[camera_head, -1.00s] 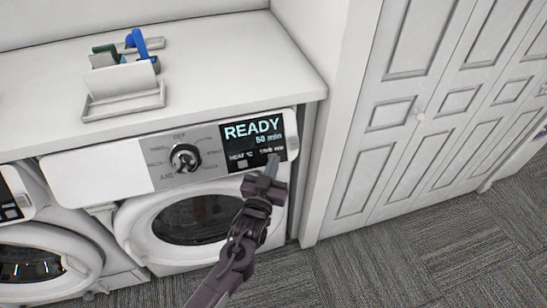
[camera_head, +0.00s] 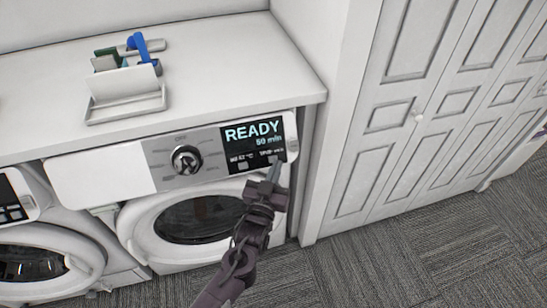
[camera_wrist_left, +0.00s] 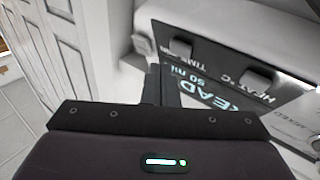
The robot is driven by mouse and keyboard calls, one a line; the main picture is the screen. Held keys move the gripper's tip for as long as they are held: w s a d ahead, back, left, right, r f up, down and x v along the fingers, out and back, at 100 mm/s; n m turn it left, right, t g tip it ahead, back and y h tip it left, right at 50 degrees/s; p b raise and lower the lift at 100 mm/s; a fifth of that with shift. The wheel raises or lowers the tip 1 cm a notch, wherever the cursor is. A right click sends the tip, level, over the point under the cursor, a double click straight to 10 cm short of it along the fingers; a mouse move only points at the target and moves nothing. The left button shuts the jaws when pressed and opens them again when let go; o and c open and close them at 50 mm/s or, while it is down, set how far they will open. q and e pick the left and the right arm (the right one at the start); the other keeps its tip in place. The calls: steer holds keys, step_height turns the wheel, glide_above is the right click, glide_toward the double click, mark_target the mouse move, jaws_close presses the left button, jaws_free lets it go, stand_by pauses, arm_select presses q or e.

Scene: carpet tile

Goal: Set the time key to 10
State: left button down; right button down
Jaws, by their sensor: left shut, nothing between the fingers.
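The dryer's black display panel (camera_head: 252,143) reads READY and 50 min. The time key is a small grey key at the panel's lower right, partly behind my fingertips in the head view. My right gripper is out of view.
A round dial (camera_head: 186,159) sits left of the display, above the dryer's round door (camera_head: 200,217). A white tray (camera_head: 127,109) with small items stands on the countertop (camera_head: 230,60). A white cabinet wall (camera_head: 345,130) is close on the right.

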arm_select(q)
steer(key=s+p, duration=0.1)
steer(key=s+r, duration=0.1)
steer(key=s+d+r+p, duration=0.1)
steer(key=shift+s+d+p, duration=0.1)
steer(key=shift+s+p, duration=0.2)
steer(key=shift+s, duration=0.1)
stand_by(2.7)
